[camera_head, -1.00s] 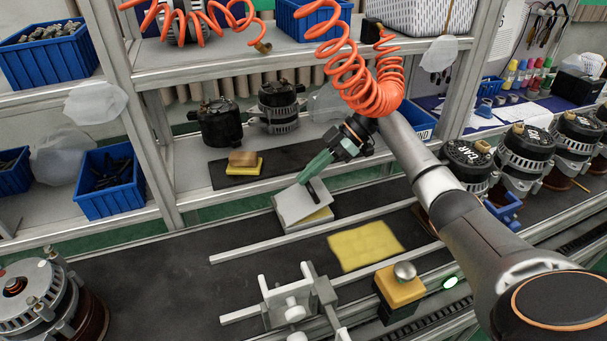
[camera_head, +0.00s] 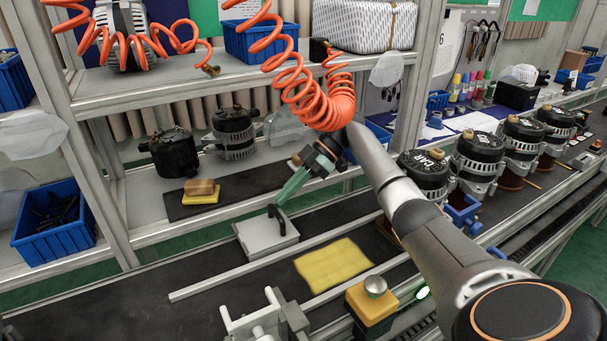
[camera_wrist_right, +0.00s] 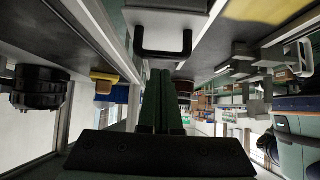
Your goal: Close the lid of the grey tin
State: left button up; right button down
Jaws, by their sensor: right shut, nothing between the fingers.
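The grey tin (camera_head: 268,249) stands on the dark worktop in the middle of the head view. Its pale grey lid (camera_head: 258,232) lies flat over the top and looks closed, with no gap that I can make out. A black handle (camera_head: 277,218) stands up from the lid; it also shows in the right wrist view (camera_wrist_right: 163,53). My right gripper (camera_head: 282,201) is shut and empty, its green fingers pointing down at the handle. The fingertips are right beside the handle; I cannot tell whether they touch it. My left gripper is out of view.
A yellow cloth (camera_head: 333,264) lies right of the tin, past a metal rail (camera_head: 232,274). A yellow box with a grey button (camera_head: 371,304) stands in front. Orange coiled hoses (camera_head: 325,105) hang close to my right arm.

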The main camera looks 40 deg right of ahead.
jog(key=v, duration=1)
